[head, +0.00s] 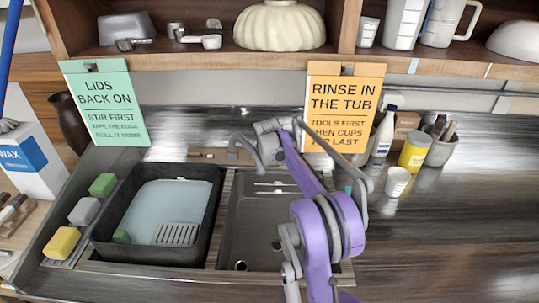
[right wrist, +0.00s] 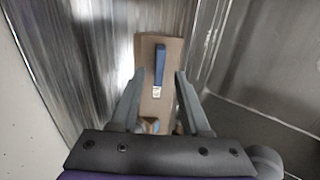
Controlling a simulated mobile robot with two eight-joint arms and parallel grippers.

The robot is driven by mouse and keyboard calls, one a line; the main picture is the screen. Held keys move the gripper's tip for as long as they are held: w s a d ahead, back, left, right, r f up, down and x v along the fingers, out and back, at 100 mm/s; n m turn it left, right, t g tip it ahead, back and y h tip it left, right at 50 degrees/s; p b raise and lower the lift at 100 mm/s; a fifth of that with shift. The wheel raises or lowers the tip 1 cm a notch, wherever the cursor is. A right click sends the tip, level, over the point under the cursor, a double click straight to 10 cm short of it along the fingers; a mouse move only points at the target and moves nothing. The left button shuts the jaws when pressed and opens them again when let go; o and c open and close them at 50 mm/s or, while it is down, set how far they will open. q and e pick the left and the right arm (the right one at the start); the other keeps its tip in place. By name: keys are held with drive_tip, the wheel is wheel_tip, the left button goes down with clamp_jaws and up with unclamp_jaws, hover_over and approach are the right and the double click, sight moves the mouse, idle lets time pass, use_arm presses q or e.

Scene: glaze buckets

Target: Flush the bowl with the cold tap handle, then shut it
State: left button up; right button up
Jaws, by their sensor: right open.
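The cold tap handle is a short blue lever (right wrist: 160,66) on a tan-brown tap body (right wrist: 172,52) in the right wrist view. In the head view the blue lever (head: 232,145) shows small behind the basins. My right gripper (right wrist: 160,80) is open, one finger on each side of the lever, with no clear contact. The gripper (head: 250,146) also shows in the head view, partly covering the tap area. The grey sink bowl (head: 262,222) lies below it, partly hidden by my purple arm. Whether water runs cannot be told. My left gripper is not in view.
A black tub (head: 98,245) with pale blue water and a grate stands left of the sink. Sponges (head: 85,211) line its left side. An orange sign (head: 342,105) and a green sign (head: 105,100) hang from the shelf. A yellow jar (head: 413,152) stands right; the right-front counter is clear.

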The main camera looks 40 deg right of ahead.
drive_tip(key=shift+x, duration=1.65)
clamp_jaws()
